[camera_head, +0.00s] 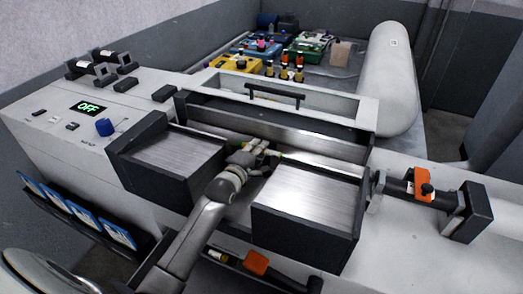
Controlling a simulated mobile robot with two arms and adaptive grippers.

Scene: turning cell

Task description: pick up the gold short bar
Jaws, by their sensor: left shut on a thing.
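My left arm comes up from the bottom left. Its gripper (260,147) is in the gap between two brushed-metal blocks of the machine. It is shut on a small yellowish piece, which looks like the gold short bar (258,144). The fingers hide most of this piece, so its full shape and whether it touches anything below cannot be told. My right gripper is not in view.
Dark-framed metal blocks (178,155) (308,203) stand close on both sides of my left gripper. A raised guard with a black handle (274,94) is behind it. Coloured boxes (235,66) and several small gold-topped pieces (285,73) stand at the back. A white cylinder (391,75) is at the back right.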

